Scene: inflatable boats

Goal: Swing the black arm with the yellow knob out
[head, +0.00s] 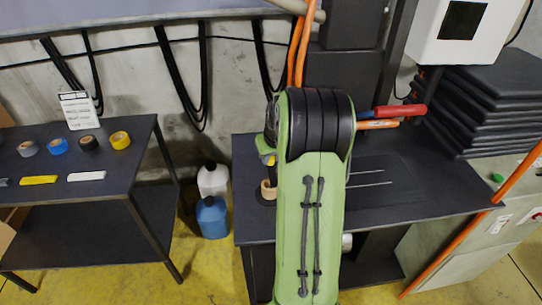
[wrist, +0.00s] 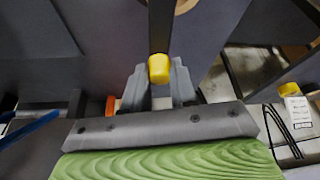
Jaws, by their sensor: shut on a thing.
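In the wrist view the yellow knob (wrist: 159,69) sits between the two grey fingers of my gripper (wrist: 159,82). The fingers are shut on it. The black arm (wrist: 160,28) runs from the knob up to the top edge of the wrist view, where its far end is cut off. In the head view my own green arm covers most of the work spot. A small yellow patch shows just left of it, but I cannot tell for sure that it is the knob. My fingers are hidden there.
A dark workbench (head: 440,205) extends right of my arm, with red and orange handled tools (head: 400,111) at its back. A beige ring-shaped thing (head: 267,190) is close to my arm. A side table (head: 70,160) with tape rolls stands left. Two jugs (head: 211,215) stand between.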

